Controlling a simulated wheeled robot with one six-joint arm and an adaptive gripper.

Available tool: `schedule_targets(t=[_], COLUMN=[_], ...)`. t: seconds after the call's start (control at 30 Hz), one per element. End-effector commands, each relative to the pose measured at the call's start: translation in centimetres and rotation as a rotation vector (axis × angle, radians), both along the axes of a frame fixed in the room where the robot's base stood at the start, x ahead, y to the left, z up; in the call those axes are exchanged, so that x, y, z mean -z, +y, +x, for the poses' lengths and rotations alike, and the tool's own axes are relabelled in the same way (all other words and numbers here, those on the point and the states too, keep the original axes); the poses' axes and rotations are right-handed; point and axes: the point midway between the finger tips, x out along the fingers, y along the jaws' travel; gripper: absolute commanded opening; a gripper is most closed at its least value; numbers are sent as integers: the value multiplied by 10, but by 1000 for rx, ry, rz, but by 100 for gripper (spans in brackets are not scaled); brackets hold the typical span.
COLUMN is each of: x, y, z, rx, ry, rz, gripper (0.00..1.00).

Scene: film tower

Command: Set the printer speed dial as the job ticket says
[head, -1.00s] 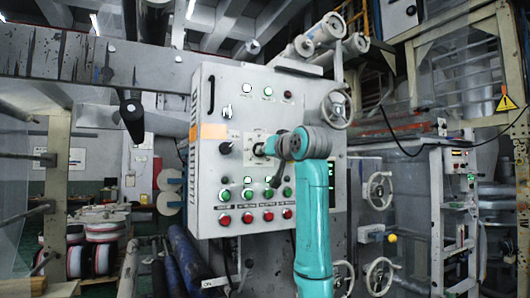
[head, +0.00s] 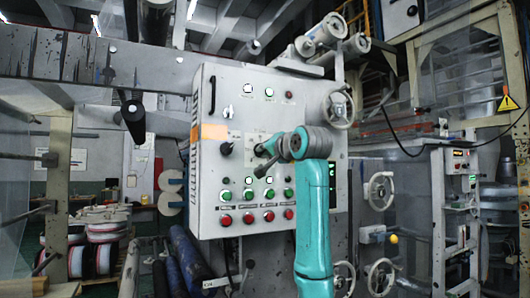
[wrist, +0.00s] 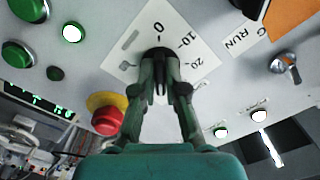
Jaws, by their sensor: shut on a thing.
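The speed dial is a small dark knob (wrist: 158,53) on a white scale plate (wrist: 135,45). The plate shows 0, 10 and 20 in the wrist view. My gripper (wrist: 160,62) is shut on the knob, and its fingers hide most of it. I cannot tell where its pointer stands. In the head view my gripper (head: 262,160) is at the grey control panel (head: 225,90), partly covering the plate (head: 258,138). An orange sheet (head: 208,132) is on the panel's left; I cannot read it or tell if it is the job ticket.
A red mushroom button (wrist: 106,120) on a yellow base is close beside my fingers. Rows of green (head: 247,194) and red buttons (head: 248,218) lie below the dial. A metal switch (wrist: 285,62) and a green-digit display (wrist: 38,106) are farther off.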

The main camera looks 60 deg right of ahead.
Motion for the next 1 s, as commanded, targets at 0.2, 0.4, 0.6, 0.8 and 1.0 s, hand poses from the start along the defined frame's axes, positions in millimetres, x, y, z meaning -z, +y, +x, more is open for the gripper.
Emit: schedule_targets(t=[0.2,0.4,0.6,0.8,1.0], x=[3,3,2,1,0], y=[-1,-1,0,1,13], z=[1,1,1,-2,-22], rx=[-1,-1,-1,0,0], ry=[5,5,1,0,-1], rz=[7,7,4,2,2], gripper=[0,24,36,36,36])
